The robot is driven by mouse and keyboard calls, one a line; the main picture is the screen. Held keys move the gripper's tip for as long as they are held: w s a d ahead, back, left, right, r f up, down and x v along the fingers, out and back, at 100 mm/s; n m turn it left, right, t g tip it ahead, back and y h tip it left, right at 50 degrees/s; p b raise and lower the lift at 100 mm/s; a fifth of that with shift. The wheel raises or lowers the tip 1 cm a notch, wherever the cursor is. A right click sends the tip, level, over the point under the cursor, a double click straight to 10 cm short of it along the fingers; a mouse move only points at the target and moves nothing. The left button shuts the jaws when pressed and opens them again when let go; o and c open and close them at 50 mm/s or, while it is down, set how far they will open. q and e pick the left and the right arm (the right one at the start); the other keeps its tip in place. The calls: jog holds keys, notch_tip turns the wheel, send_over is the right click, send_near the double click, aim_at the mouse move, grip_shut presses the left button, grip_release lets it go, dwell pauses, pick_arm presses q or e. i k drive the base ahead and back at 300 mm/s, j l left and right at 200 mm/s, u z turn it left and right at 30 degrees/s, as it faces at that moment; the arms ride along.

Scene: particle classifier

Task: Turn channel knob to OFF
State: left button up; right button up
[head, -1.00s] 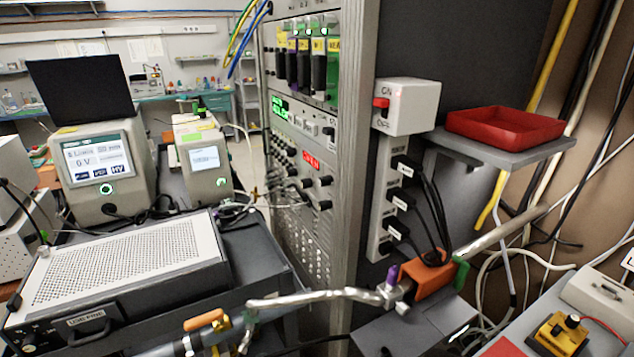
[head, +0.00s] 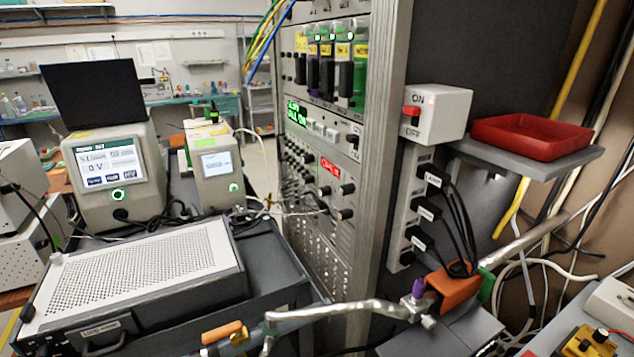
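Several small black knobs sit on the rack's side-facing instrument panel, and I cannot tell which is the channel knob. One black knob (head: 347,189) is right below a small red lit display (head: 331,168), with another knob (head: 345,214) lower down. A green lit display (head: 297,113) is higher on the same rack, its text too small to read surely. A white box (head: 436,112) on the rack's right side has a red switch (head: 411,110) between ON and OFF marks. The knobs' pointer positions are too small to read. Neither gripper is in view.
A metal pipe (head: 335,308) crosses the front below the rack. A red tray (head: 530,136) is on a shelf at right. Black cables (head: 462,225) hang from a plug strip. A vented instrument (head: 140,270) and two display units stand left.

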aim_at(326, 190)
jog(key=j+z, duration=0.25)
jog(key=z, duration=0.15)
jog(key=j+z, duration=0.2)
jog(key=z, duration=0.25)
jog(key=k+j+z, duration=0.1)
jog(key=z, duration=0.3)
jog(key=j, duration=0.1)
